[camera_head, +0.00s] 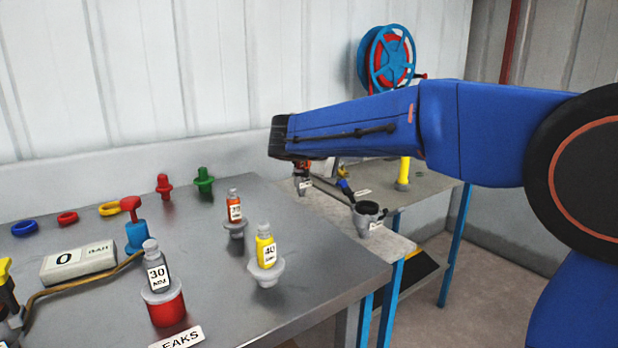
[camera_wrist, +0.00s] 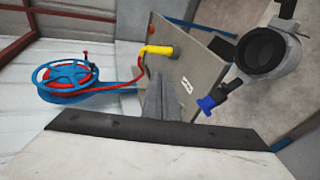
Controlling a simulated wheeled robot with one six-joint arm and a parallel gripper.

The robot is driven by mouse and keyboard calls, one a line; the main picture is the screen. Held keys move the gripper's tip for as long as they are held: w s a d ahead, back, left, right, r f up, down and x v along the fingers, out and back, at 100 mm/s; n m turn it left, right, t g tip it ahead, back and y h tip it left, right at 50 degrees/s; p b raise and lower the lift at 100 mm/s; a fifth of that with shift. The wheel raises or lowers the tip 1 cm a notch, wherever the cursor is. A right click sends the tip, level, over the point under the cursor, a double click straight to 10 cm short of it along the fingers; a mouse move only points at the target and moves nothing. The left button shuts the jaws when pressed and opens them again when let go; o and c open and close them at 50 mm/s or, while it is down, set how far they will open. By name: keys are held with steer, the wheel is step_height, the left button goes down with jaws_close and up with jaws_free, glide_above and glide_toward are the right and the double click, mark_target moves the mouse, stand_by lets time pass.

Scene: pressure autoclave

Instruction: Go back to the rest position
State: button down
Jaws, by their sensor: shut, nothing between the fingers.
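My blue arm reaches in from the right in the head view and ends in a dark cuff above the gap between the two tables. My gripper (camera_wrist: 160,88) shows in the wrist view as narrow grey fingers, shut and empty, in front of the far table. In the head view I cannot make out the fingers.
A grey cup-shaped fitting (camera_head: 368,216) stands below my arm. A blue hose reel (camera_head: 388,58) hangs on the wall.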

steer(key=s+d+f+m+g+y, duration=0.25)
steer(key=s+d+f, duration=0.35)
steer(key=s+d, duration=0.4)
steer(key=s+d+f+m+g+y, duration=0.25)
steer(key=s+d+f, duration=0.25)
steer(key=s+d, duration=0.5)
steer(key=s+a+f+m+y, duration=0.1)
steer(key=s+f+m+y, duration=0.1)
steer(key=s+f, duration=0.4)
steer(key=s+a+f+m+y, duration=0.2)
steer(key=s+f, duration=0.5)
steer(key=s, duration=0.9)
steer(key=shift+a+f+y, duration=0.15)
steer(key=shift+a+y, duration=0.15)
steer(key=shift+y, duration=0.1)
